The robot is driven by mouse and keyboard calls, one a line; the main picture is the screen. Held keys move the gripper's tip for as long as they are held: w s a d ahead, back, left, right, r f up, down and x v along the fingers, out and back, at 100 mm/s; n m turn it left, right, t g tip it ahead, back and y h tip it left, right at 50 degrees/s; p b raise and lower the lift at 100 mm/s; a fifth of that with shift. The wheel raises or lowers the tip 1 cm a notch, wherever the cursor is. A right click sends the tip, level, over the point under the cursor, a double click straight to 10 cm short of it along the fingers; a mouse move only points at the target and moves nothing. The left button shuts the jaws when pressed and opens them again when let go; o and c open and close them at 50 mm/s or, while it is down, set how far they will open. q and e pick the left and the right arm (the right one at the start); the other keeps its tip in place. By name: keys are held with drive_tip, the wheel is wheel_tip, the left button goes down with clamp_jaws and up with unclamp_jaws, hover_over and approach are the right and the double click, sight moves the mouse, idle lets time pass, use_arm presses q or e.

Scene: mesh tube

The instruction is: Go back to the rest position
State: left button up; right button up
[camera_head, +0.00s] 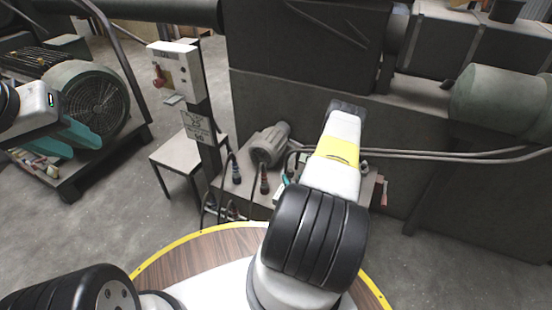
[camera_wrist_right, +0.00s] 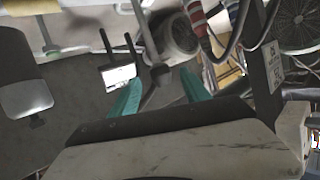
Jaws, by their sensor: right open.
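My left gripper (camera_head: 85,138) is at the left edge of the head view, with teal fingers in front of the large fan-ended motor; how far apart they are cannot be told. My right arm reaches forward in the middle of the head view and mostly hides its gripper. In the right wrist view my right gripper (camera_wrist_right: 160,85) is open, its two teal fingers apart. A grey rod-like part shows between them, with a grey motor (camera_wrist_right: 174,38) behind. Whether the fingers touch anything cannot be told, but nothing appears gripped.
A small bench (camera_head: 178,158) and a post with a control box (camera_head: 178,70) stand left of my right arm. A small motor (camera_head: 269,143) sits beside that arm. Dark machinery (camera_head: 300,110) with pipes fills the back. Bare floor (camera_head: 90,220) lies at the left front.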

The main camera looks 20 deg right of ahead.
drive_tip(key=w+r+n+g+y, duration=0.1)
drive_tip(key=w+r, duration=0.4)
drive_tip(key=r, duration=0.3)
drive_tip(key=w+r+n+g, duration=0.1)
drive_tip(key=w+r, duration=0.4)
drive_tip(key=r, duration=0.4)
drive_tip(key=a+r+n+g+y, duration=0.1)
drive_tip(key=a+r, duration=0.3)
drive_tip(key=r, duration=0.6)
drive_tip(key=a+r+g, duration=0.1)
drive_tip(key=a+r, duration=0.2)
drive_tip(key=r, duration=0.7)
drive_tip(key=s+a+r, duration=0.7)
drive_tip(key=r, duration=0.3)
drive_tip(key=s+a+r+g+y, duration=0.1)
drive_tip(key=s+a+r, duration=0.2)
drive_tip(key=s, duration=0.6)
drive_tip(key=s+a+r+n+g+y, duration=0.1)
drive_tip(key=s+a+r, duration=0.2)
drive_tip(key=s, duration=0.6)
drive_tip(key=s+a+r+g+y, duration=0.1)
drive_tip(key=s+a+r, duration=0.2)
drive_tip(key=s, duration=0.6)
drive_tip(key=a, duration=0.2)
drive_tip(key=shift+s+a+r+n+g, duration=0.2)
drive_tip(key=shift+s+a+n+g, duration=0.1)
drive_tip(key=shift+s, duration=0.05)
